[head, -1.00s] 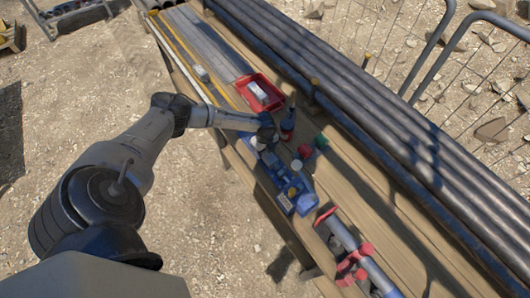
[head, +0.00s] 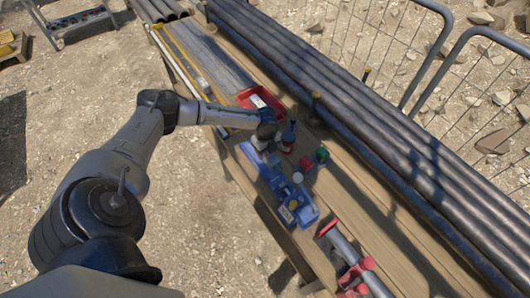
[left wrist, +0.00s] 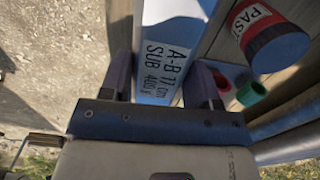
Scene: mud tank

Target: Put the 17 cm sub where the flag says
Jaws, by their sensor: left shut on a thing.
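In the head view my left gripper (head: 266,140) is at the far end of the blue tray (head: 268,178), low over the bench. The gripper hides most of the sub there, and I cannot tell whether the sub touches the tray. I cannot make out a flag. My right gripper is not in view.
A red jar with a dark cap (left wrist: 265,38) stands close right of the gripper. A red tray (head: 245,97) is farther back. Red clamps (head: 350,275) hold a grey pipe nearer. Long pipes (head: 370,130) line the bench's right side.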

